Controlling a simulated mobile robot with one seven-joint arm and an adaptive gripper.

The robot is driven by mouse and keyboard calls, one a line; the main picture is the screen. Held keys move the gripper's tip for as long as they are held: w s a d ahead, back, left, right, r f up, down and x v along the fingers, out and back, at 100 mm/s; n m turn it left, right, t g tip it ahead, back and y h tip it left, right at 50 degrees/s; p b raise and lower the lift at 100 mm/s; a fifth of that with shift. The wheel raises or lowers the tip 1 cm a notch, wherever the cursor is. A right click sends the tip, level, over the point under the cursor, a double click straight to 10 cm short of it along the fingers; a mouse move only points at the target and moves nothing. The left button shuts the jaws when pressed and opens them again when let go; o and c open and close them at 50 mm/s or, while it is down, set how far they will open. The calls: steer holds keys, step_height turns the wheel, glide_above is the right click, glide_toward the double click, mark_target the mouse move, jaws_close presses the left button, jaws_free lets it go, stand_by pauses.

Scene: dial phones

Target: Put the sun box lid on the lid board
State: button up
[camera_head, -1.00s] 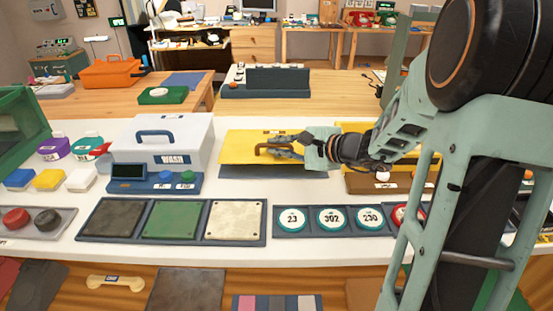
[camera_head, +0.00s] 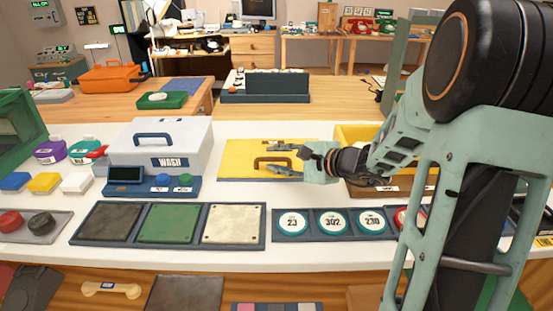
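The sun box lid (camera_head: 236,160) is a flat yellow plate with a brown handle (camera_head: 258,163). It lies low and flat on the white table, left of the open sun box (camera_head: 358,132), which has yellow inner walls and a brown front. The dark lid board is hidden under the lid. My gripper (camera_head: 272,157) reaches in from the right with its two fingers spread, one on the far side and one on the near side of the handle. It looks open; I cannot tell whether a finger touches the handle.
A white WASH box (camera_head: 188,138) with a blue handle stands left of the lid. In front are a tray of three plates (camera_head: 168,226) and a row of numbered dials (camera_head: 331,223). My arm covers the right side.

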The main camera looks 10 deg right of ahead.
steer(key=p+v, duration=0.2)
steer(key=v, duration=0.9)
steer(key=shift+s+d+r, duration=0.1)
steer(key=shift+s+d, duration=0.1)
steer(key=shift+s, duration=0.1)
steer(key=shift+d, duration=0.1)
